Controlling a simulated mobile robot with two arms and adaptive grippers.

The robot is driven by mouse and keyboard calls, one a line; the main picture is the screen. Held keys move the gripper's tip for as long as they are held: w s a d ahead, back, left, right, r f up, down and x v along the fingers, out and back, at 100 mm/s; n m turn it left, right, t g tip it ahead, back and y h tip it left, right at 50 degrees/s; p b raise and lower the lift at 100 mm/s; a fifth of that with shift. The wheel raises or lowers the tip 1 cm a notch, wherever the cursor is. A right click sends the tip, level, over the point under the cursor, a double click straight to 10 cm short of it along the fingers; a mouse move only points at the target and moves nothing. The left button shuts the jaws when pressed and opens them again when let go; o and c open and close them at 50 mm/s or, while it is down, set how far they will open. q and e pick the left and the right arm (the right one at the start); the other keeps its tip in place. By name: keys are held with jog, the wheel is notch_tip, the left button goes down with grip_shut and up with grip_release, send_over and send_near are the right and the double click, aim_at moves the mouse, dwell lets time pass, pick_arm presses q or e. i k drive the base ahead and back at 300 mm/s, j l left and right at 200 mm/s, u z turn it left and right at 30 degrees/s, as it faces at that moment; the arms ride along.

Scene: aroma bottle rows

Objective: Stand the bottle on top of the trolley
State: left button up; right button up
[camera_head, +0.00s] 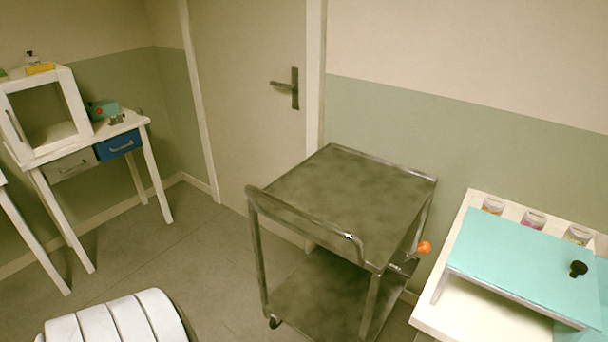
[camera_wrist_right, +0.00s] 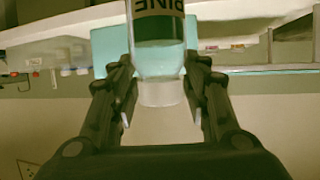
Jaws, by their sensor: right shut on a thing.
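The trolley (camera_head: 345,190) is a dark metal cart with a rail along its near-left edge and a lower shelf (camera_head: 315,295). Its top is bare in the head view. The bottle (camera_wrist_right: 160,62), with green liquid, a pale cap and a label reading "PINE", is between the fingers of my right gripper (camera_wrist_right: 160,80) in the right wrist view. The gripper is shut on it near the cap end. The label and the room both appear upside down in that view, and the bottle's far end is cut off. Neither gripper shows in the head view.
An orange knob (camera_head: 424,247) sticks out at the trolley's right side. At right a white table (camera_head: 440,318) holds a turquoise raised board (camera_head: 520,255) with a black knob (camera_head: 578,268) and several jars behind. A white side table (camera_head: 130,123) stands far left.

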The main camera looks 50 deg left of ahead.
aim_at(370, 227)
jog(key=k+j+u, duration=0.1)
jog(key=j, duration=0.65)
jog(key=k+j+u, duration=0.1)
jog(key=j, duration=0.7)
jog(key=j+u, duration=0.1)
jog(key=j, duration=0.65)
jog(key=k, duration=0.05)
